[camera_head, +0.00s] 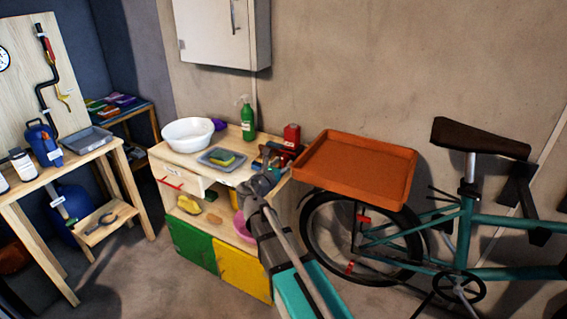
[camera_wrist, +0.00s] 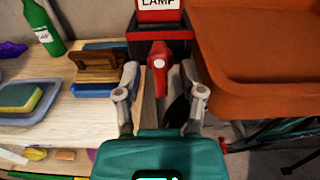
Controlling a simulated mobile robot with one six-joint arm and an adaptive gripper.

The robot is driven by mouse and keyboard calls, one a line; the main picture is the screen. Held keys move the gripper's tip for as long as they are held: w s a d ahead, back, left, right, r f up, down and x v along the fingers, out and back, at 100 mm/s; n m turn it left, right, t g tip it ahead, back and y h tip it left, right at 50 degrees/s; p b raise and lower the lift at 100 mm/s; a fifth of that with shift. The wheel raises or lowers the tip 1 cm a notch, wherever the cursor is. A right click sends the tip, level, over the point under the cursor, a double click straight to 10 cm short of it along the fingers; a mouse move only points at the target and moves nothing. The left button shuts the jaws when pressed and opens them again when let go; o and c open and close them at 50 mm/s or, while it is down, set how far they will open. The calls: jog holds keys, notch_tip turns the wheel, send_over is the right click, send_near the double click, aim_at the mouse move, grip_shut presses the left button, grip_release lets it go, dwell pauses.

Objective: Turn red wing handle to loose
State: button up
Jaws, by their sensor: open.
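A red wing-shaped handle (camera_wrist: 158,62) with a pale round hub stands upright in the middle of the wrist view, in front of a black base (camera_wrist: 160,40). My gripper (camera_wrist: 161,80) is open, with one grey finger on each side of the handle in the picture. I cannot tell whether either finger touches it. The handle's lower part and what it is mounted on are partly hidden. In the head view my gripper (camera_head: 267,171) is at the right end of the workbench (camera_head: 235,172), and my arm hides much of that spot.
A red block marked LAMP (camera_wrist: 157,12) is just behind the handle. An orange tray (camera_head: 355,165) is close on the right. A wooden-handled brush (camera_wrist: 97,66), a sponge tray (camera_wrist: 28,97) and a green bottle (camera_wrist: 45,28) are on the left. A bicycle (camera_head: 468,215) stands at the right.

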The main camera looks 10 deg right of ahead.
jog(key=v, duration=1.1)
dwell(0.3)
jog(key=s+d+f+m+g+y, duration=0.1)
jog(key=s+d+f+m+g, duration=0.1)
jog(key=d+f+m+g, duration=0.3)
jog(key=s+d+f+m+g+y, duration=0.1)
jog(key=s+d+f+m+g, duration=0.15)
jog(key=d+f+m, duration=0.35)
jog(key=s+f+m+g+y, duration=0.8)
jog(key=s+m, duration=0.4)
jog(key=m, duration=0.6)
notch_tip(320, 180, up, 13)
jog(key=t+y+p, duration=0.1)
jog(key=p, duration=1.2)
jog(key=shift+w+d, duration=0.15)
jog(key=shift+w, duration=0.1)
